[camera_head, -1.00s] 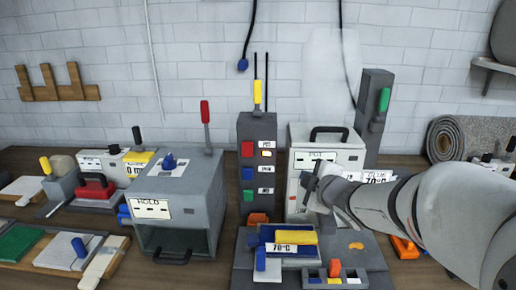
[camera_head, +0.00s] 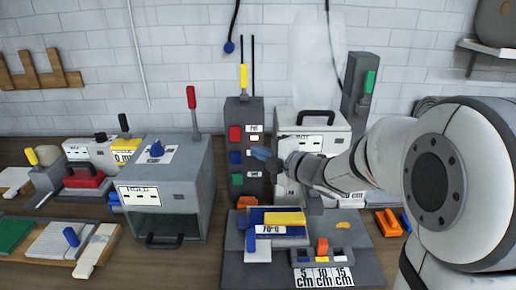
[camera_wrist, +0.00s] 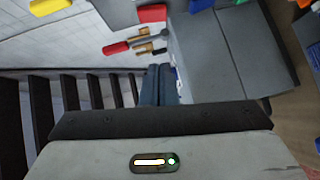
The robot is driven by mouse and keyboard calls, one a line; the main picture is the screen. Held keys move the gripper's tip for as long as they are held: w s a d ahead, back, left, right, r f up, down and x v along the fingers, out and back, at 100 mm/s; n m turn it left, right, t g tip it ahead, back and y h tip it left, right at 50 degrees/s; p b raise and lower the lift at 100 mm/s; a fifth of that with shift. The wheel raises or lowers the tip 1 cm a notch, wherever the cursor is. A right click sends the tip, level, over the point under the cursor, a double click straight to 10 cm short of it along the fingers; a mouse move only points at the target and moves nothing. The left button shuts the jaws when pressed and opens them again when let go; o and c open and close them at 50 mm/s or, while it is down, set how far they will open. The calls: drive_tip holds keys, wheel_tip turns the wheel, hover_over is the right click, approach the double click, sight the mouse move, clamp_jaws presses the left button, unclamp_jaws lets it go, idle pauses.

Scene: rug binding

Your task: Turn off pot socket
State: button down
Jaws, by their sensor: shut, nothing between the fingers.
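The dark grey socket tower (camera_head: 243,108) stands at the back centre in the head view, with red, blue and green switches down its front. The red switch (camera_head: 235,133) is at the top, beside a label and a small lit orange indicator (camera_head: 254,138). The white pot box (camera_head: 312,144), with a black handle and a POT label, stands just right of the tower. My gripper (camera_head: 261,153) is shut and empty in front of the tower's right side, near the blue switch's row and below the indicator. I cannot tell whether it touches. Its blue-grey fingers (camera_wrist: 158,86) also show in the wrist view.
The grey HOLD box (camera_head: 175,185) stands left of the tower. A grey fixture (camera_head: 262,271) with blue and yellow blocks lies in front. A grey post with a green handle (camera_head: 370,82) rises behind the pot. My arm covers much of the right side.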

sight(231, 137)
drive_tip(key=w+a+p, duration=0.1)
drive_tip(key=w, duration=0.2)
drive_tip(key=w+a+f+p, duration=0.1)
drive_tip(key=w+a, duration=0.1)
drive_tip(key=w, duration=0.1)
drive_tip(key=w+a, duration=0.2)
drive_tip(key=w, duration=0.1)
drive_tip(key=shift+w+a+f+p, duration=0.2)
drive_tip(key=shift+w+f+p, duration=0.15)
drive_tip(key=shift+f+p, duration=0.05)
